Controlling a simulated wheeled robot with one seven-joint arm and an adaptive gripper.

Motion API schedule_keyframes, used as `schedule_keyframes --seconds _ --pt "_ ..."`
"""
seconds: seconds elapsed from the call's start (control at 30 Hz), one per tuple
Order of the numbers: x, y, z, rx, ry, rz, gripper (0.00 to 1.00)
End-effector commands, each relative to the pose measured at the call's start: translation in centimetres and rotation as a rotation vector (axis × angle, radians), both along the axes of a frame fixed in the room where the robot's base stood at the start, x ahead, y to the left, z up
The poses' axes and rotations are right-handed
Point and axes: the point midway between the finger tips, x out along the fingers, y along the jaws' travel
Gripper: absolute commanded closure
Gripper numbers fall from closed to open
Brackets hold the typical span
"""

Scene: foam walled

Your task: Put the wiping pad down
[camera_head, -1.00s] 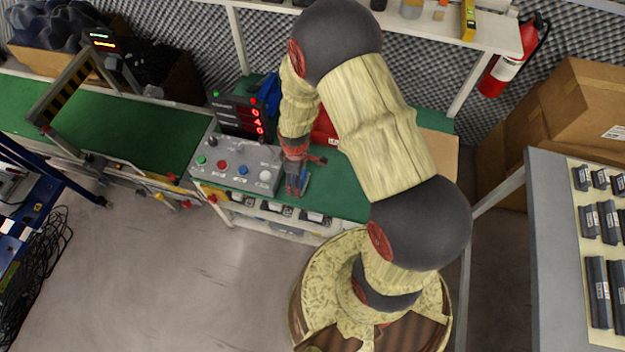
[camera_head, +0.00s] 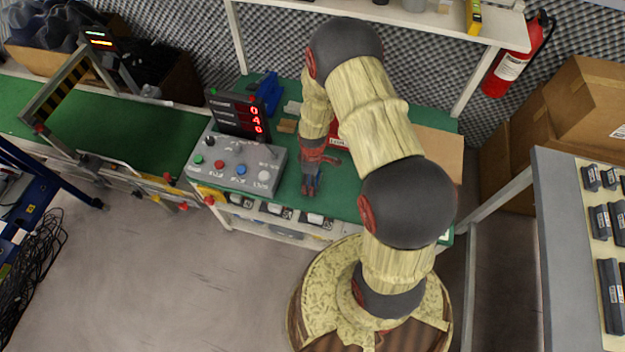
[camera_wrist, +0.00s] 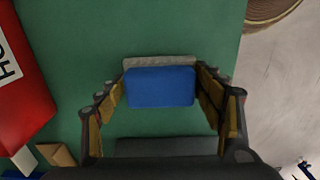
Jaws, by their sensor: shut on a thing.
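The wiping pad (camera_wrist: 160,87) is a blue block with a pale grey layer along its far edge. In the wrist view it sits between the two fingers of my gripper (camera_wrist: 165,92), which is shut on it. In the head view my gripper (camera_head: 311,186) points down over the front part of the green bench top (camera_head: 345,200), and only a small blue bit of the pad shows there. I cannot tell whether the pad touches the bench top.
A grey control box (camera_head: 237,163) with buttons and a red-digit display (camera_head: 238,115) stand left of my gripper. A red box (camera_wrist: 22,85) lies near it on the bench. A cardboard sheet (camera_head: 438,153) lies to the right. The bench's front edge is close.

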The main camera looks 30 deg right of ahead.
Motion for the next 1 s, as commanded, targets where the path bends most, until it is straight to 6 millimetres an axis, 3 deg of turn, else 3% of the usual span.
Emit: schedule_keyframes --seconds 0.27,0.3,0.6,1.0 --pt "0.01 0.01 -0.26 0.000 0.000 0.000 0.56" --pt "0.01 0.01 -0.20 0.000 0.000 0.000 0.31" --pt "0.00 0.01 -0.16 0.000 0.000 0.000 0.14" --pt "0.03 0.00 0.42 -0.001 -0.001 0.000 0.14"
